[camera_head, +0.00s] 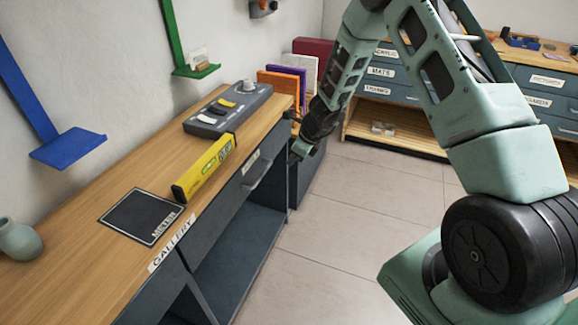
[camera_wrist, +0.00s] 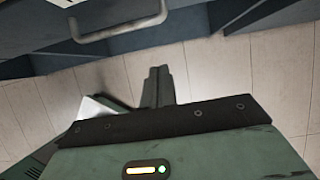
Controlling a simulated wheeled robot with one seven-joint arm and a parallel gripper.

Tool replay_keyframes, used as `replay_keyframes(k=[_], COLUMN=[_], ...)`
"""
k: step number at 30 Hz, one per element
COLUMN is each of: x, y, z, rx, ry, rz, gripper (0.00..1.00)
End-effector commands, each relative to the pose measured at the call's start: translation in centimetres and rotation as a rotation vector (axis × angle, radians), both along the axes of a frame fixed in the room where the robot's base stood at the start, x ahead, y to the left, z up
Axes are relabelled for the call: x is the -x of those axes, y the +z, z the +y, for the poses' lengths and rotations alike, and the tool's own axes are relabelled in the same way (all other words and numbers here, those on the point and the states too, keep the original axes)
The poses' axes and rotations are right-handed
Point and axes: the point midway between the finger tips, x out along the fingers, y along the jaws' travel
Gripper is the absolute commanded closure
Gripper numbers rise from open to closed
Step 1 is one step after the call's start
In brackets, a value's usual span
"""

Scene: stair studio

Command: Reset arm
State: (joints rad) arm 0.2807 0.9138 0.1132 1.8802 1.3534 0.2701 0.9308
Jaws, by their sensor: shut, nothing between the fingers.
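My arm reaches from the right side of the head view across the floor toward the bench. My gripper (camera_head: 300,149) hangs beside the front edge of the bench, close to a drawer handle (camera_head: 257,172). In the wrist view my gripper (camera_wrist: 159,74) shows its dark fingers together, with nothing between them. The same drawer handle (camera_wrist: 120,30) shows at the top of the wrist view, apart from the fingers.
The wooden bench (camera_head: 75,245) holds a yellow level (camera_head: 204,167), a black mat (camera_head: 138,216), a grey switch box (camera_head: 228,110) and a green vase (camera_head: 19,239). Labelled drawers (camera_head: 390,72) stand at the back. The tiled floor (camera_head: 335,235) between is clear.

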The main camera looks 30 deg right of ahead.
Motion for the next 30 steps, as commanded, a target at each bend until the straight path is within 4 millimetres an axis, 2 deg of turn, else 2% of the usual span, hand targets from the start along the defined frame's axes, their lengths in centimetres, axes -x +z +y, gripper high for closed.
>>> replay_keyframes(k=[1,3,7,12,17,19,20,23,26,27,29,30], x=[0.4,0.9,1.5,1.9,2.0,2.0,2.1,2.8,4.8,6.0,8.3,10.0], y=[1.3,2.4,3.9,4.8,4.8,5.2,5.6,7.9,11.3,12.8,15.0,16.4], z=[-0.5,-0.9,-1.4,-1.7,-1.7,-1.2,-0.6,2.8,7.9,10.2,13.4,15.4], rx=[0.004,0.003,0.003,0.002,0.002,0.005,0.008,0.028,0.067,0.085,0.117,0.139], ry=[-0.003,-0.003,-0.002,-0.004,-0.003,0.022,0.049,0.216,0.499,0.633,0.846,0.991], rz=[-0.002,-0.001,0.000,0.002,0.003,-0.002,-0.008,-0.042,-0.100,-0.128,-0.172,-0.203], gripper=[1.00,1.00,1.00,1.00,1.00,1.00,1.00,1.00,1.00,1.00,1.00,1.00])
